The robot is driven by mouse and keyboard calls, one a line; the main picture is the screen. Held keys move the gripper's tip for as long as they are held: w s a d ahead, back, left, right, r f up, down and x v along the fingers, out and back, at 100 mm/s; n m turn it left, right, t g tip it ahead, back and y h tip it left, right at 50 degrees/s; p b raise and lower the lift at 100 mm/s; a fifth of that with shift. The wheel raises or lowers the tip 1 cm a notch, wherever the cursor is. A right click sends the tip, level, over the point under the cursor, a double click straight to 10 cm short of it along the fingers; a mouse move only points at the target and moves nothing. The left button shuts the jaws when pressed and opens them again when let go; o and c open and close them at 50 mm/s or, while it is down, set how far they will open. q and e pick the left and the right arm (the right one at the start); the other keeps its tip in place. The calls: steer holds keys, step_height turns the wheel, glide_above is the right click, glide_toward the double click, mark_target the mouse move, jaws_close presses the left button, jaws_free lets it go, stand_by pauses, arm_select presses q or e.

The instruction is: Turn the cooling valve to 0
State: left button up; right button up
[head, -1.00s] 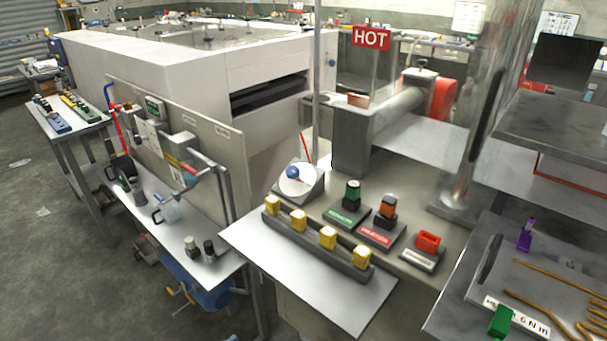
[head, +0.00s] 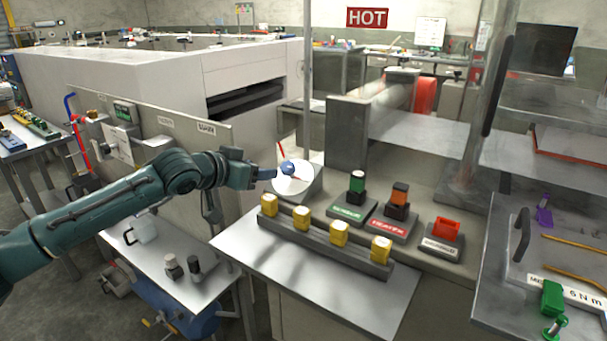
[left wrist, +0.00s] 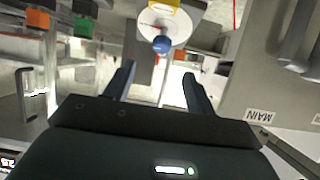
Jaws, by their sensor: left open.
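A white round dial (head: 293,187) with a blue ball knob (head: 287,167) sits on a grey slanted block on the bench; it looks like the cooling valve. Its scale is too small to read. My left gripper (head: 269,174) is just left of the knob in the head view and partly overlaps the dial's left edge. In the left wrist view the two fingers (left wrist: 158,73) are apart with nothing between them. The blue knob (left wrist: 161,44) shows just beyond the fingertips, in front of the white dial (left wrist: 172,25). My right gripper is not in view.
A rack of yellow blocks (head: 333,234) stands in front of the dial. Green (head: 356,186), orange (head: 398,197) and red (head: 446,229) controls stand to its right. A grey upright panel (head: 205,150) is on the left. A bare metal shelf (head: 340,290) lies in front.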

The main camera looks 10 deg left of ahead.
mark_target(287, 166)
arm_select(q)
steer(key=x, duration=1.3)
steer(key=shift+w+a+r, duration=0.15)
steer(key=shift+r, duration=0.15)
steer(key=c, duration=1)
steer(key=shift+o, duration=0.2)
